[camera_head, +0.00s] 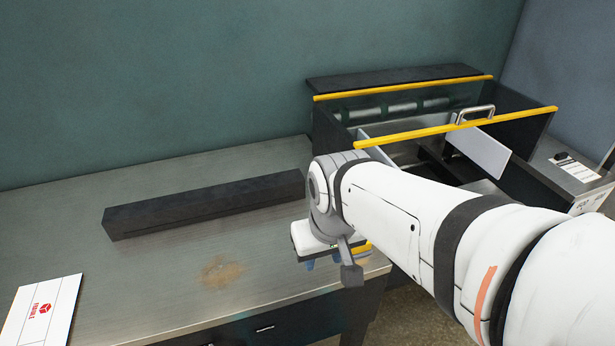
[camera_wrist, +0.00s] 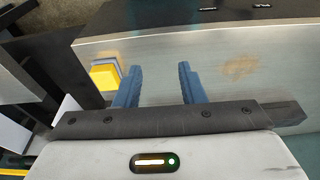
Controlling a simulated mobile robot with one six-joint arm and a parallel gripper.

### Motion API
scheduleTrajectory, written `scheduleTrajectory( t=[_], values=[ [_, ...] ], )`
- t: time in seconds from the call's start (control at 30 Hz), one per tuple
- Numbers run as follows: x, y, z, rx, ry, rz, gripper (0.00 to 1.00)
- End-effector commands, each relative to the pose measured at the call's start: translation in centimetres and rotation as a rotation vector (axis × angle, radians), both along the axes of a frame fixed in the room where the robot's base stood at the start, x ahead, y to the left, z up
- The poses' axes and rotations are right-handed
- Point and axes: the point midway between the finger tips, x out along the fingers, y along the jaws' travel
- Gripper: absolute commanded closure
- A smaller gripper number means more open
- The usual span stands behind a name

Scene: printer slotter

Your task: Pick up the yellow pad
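The yellow pad (camera_wrist: 105,77) lies near the end of the metal table, with a pale greyish strip along one side, to the left of my gripper in the wrist view. In the head view only a small yellow part of it (camera_head: 363,248) shows beside my wrist. The rest is hidden by my arm. My gripper (camera_wrist: 158,72) has two blue fingers spread wide apart with nothing between them. It is above the table, beside the pad and not around it. In the head view the fingers are mostly hidden under my wrist.
A long black bar (camera_head: 205,203) lies on the table behind my gripper. A white card with a red logo (camera_head: 41,310) lies at the left. An open printer with yellow-edged panels (camera_head: 420,88) stands at the back right. The table's middle, with a brown stain (camera_head: 222,270), is clear.

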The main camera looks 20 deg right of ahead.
Motion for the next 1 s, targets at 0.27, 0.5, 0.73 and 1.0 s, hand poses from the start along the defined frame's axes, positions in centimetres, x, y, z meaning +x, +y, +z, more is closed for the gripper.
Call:
scheduleTrajectory(
  t=[0.27, 0.5, 0.73, 1.0],
  values=[
    [2.0, -2.2, 0.5, -0.006, 0.032, -0.01, 0.42],
    [7.5, -6.5, -0.4, -0.016, 0.122, 0.001, 0.23],
    [11.1, -10.9, -3.5, -0.009, 0.193, 0.016, 0.2],
    [12.2, -13.2, -6.1, -0.001, 0.223, 0.027, 0.2]
  ],
)
